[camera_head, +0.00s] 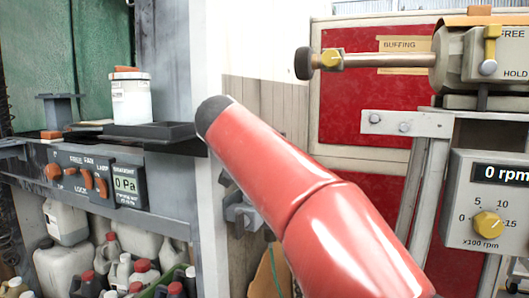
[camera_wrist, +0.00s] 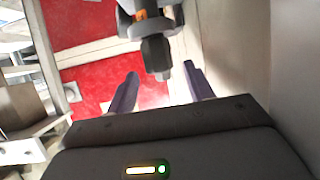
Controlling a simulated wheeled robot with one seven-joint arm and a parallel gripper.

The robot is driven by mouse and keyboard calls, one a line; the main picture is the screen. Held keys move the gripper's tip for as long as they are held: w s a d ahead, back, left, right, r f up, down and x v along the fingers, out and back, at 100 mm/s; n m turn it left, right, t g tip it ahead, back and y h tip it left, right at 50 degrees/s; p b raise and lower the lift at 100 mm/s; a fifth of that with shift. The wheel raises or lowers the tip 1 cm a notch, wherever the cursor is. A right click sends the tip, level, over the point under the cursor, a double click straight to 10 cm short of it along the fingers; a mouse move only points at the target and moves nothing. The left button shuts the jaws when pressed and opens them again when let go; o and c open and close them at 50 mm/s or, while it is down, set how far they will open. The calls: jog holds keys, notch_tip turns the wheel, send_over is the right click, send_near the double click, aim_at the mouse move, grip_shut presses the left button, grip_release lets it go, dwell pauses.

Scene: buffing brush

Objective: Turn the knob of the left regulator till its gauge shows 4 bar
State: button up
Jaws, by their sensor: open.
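No regulator with a readable gauge shows in either view, so I cannot read any bar value. In the wrist view my gripper (camera_wrist: 160,69) is open, with its two purple-grey fingers apart and nothing held between them. A grey fitting (camera_wrist: 155,50) with an orange band and a dark, faceted end hangs just beyond and partly between the fingertips. I cannot tell whether it is the left regulator or its knob, or whether a finger touches it. In the head view my red arm fills the middle and my gripper is hidden.
A white jar (camera_head: 131,99) stands on a dark tray (camera_head: 150,131). At right are the buffing machine (camera_head: 480,62) and a "0 rpm" speed box (camera_head: 487,200).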

jog(key=v, duration=0.5)
